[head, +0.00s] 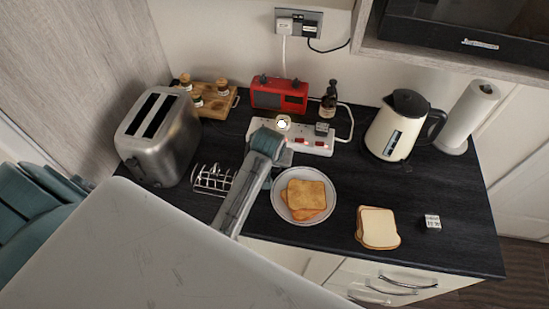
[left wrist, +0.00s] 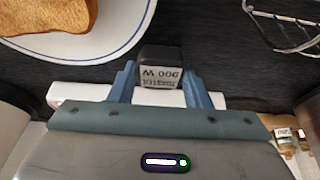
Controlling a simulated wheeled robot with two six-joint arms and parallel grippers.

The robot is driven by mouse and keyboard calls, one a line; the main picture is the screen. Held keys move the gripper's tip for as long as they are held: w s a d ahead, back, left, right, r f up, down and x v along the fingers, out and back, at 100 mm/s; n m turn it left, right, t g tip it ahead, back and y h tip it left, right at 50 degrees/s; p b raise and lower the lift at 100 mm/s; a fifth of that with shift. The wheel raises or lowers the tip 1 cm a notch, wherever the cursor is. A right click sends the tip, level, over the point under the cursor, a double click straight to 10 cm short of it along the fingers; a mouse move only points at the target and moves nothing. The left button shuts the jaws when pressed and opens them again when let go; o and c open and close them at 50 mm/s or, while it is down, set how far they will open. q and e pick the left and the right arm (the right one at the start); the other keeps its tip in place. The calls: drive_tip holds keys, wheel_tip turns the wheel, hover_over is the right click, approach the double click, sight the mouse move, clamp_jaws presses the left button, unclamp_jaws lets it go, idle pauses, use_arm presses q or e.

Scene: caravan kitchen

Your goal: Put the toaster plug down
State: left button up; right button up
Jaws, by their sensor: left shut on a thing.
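A dark plug with a white label (left wrist: 160,67) is between the fingers of my left gripper (left wrist: 162,84) in the left wrist view. The label is upside down and seems to read 900 W. In the head view my left gripper (head: 272,142) is over the left part of the white power strip (head: 308,141) and hides the held plug. The strip also shows behind the fingers in the left wrist view (left wrist: 85,100). Whether the plug touches anything below is unclear. The silver toaster (head: 160,140) stands at the left. My right gripper is out of view.
A plate (head: 283,211) with toast and a wire toast rack (head: 212,180) are near the gripper. A red radio (head: 280,95) stands behind the strip. A kettle (head: 393,128), bread (head: 378,228) and a small labelled block (head: 432,221) are right. Dark worktop between plate and bread is clear.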

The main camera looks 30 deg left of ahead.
use_arm(q)
drive_tip(key=shift+d+f, duration=0.1)
drive_tip(key=shift+d, duration=0.1)
drive_tip(key=o, duration=1)
drive_tip(key=shift+f, duration=0.1)
drive_tip(key=shift+s+r+b, duration=0.15)
drive_tip(key=shift+r+b, duration=0.2)
drive_tip(key=shift+r, duration=0.25)
drive_tip(key=b+v, duration=0.3)
drive_tip(key=v, duration=0.8)
drive_tip(key=shift+s, duration=0.1)
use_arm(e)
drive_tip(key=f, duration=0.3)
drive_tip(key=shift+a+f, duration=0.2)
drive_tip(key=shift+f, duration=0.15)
